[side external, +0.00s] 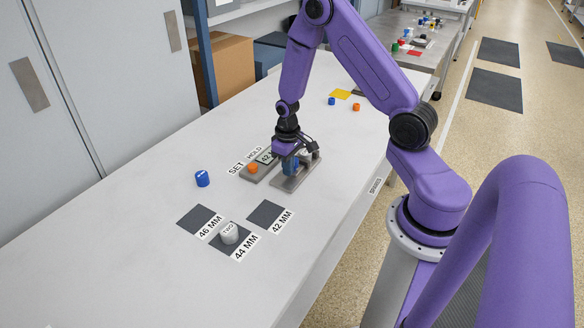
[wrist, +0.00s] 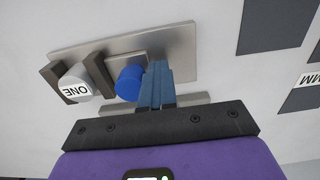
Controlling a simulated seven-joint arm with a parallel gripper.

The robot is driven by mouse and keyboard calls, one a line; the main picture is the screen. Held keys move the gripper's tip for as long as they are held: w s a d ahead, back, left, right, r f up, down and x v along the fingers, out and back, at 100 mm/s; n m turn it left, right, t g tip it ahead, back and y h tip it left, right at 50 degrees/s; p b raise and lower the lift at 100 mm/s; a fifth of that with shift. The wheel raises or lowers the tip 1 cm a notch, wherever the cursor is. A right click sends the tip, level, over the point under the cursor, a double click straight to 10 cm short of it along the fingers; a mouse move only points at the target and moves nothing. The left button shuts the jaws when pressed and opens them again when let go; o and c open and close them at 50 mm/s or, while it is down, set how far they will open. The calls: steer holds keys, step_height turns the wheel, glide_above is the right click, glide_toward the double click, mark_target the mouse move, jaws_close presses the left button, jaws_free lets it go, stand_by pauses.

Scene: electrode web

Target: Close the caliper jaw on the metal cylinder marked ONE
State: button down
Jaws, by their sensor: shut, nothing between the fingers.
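The caliper (wrist: 178,42) is a grey metal plate with two dark upright jaws. The metal cylinder marked ONE (wrist: 76,88) sits between the fixed jaw (wrist: 52,80) at left and the sliding jaw (wrist: 98,75). Whether the sliding jaw touches the cylinder I cannot tell. A blue round knob (wrist: 129,84) stands on the sliding jaw's side. My gripper (wrist: 157,72) is shut and empty, with its blue fingers close beside the knob, on the side away from the cylinder. In the side view my gripper (side external: 291,168) is down over the caliper plate (side external: 289,183) and hides part of it.
A readout box (side external: 262,172) with an orange button and SET and HOLD labels lies beside the caliper. Cylinder TWO (side external: 229,233) stands on the 44 MM pad. The 46 MM pad (side external: 199,219) and 42 MM pad (side external: 268,214) are bare. A blue cylinder (side external: 202,179) stands left.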

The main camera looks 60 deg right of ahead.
steer(key=shift+a, duration=0.1)
steer(key=shift+a, duration=0.4)
step_height(320, 180, up, 8)
stand_by(0.8)
steer(key=shift+a, duration=0.1)
stand_by(0.7)
steer(key=s+a+r+n, duration=0.3)
steer(key=s+a+r, duration=0.1)
steer(key=a, duration=0.2)
steer(key=s+a+r+n, duration=0.3)
steer(key=s+a+r, duration=0.1)
steer(key=a, duration=0.3)
steer(key=s+a+r+n, duration=0.2)
steer(key=s+n, duration=0.1)
steer(key=s, duration=0.5)
steer(key=s+a+r+n, duration=0.1)
steer(key=s+r+n, duration=0.2)
steer(key=s, duration=0.5)
steer(key=shift+a+r+n, duration=0.25)
steer(key=shift+a+n, duration=0.05)
steer(key=shift+a, duration=0.05)
